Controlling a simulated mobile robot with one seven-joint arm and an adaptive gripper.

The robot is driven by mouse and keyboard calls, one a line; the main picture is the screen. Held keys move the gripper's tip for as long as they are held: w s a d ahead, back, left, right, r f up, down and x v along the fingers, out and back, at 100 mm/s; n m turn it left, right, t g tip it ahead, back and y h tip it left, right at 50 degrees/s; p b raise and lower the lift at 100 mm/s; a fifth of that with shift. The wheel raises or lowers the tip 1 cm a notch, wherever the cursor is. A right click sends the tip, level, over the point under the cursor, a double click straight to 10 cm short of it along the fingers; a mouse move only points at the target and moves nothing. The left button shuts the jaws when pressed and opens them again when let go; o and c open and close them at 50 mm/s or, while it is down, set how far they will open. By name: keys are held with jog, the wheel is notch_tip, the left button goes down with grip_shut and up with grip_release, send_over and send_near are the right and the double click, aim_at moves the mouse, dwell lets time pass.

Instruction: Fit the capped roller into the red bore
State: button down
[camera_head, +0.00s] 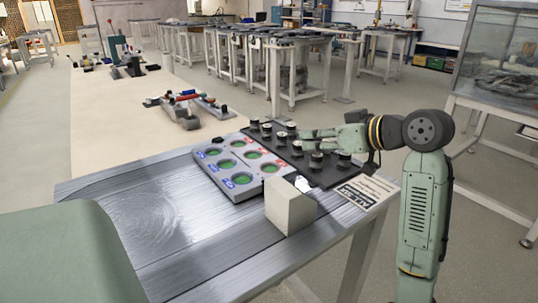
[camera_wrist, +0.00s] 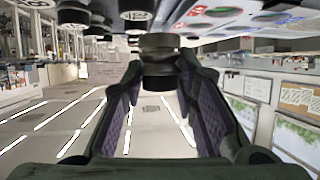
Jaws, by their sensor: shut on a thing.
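My gripper (camera_head: 308,138) reaches left over the black rack in the head view. In the wrist view my gripper (camera_wrist: 160,85) is shut on a dark roller (camera_wrist: 160,55), a stepped black cylinder between the fingertips. Whether this roller is clear of the rack I cannot tell. The grey bore block (camera_head: 207,165) lies left of the rack, with several round bores that look green inside and red or blue marks beside them. Red marks (camera_head: 283,167) show along its right side. Which bore is the red one is too small to tell. The gripper is right of the block.
The black rack (camera_head: 328,176) holds several upright black rollers with pale tops, close around the gripper. A pale upright box (camera_head: 289,208) stands at the table's front, near the bore block. A printed plate (camera_head: 368,191) lies at the right edge. The table's left part (camera_head: 140,215) is clear.

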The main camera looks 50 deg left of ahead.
jog(key=p, duration=0.1)
send_over(270, 170)
jog(key=shift+d+f, duration=0.1)
jog(key=shift+f, duration=0.35)
jog(key=shift+f+p, duration=0.3)
jog(key=shift+f, duration=1.45)
jog(key=shift+f, duration=0.15)
jog(key=c, duration=1.3)
grip_release()
jog(key=shift+f, duration=0.15)
jog(key=shift+r, duration=0.25)
jog(key=b+v, duration=0.1)
jog(key=v, duration=1.1)
jog(key=shift+b, duration=0.3)
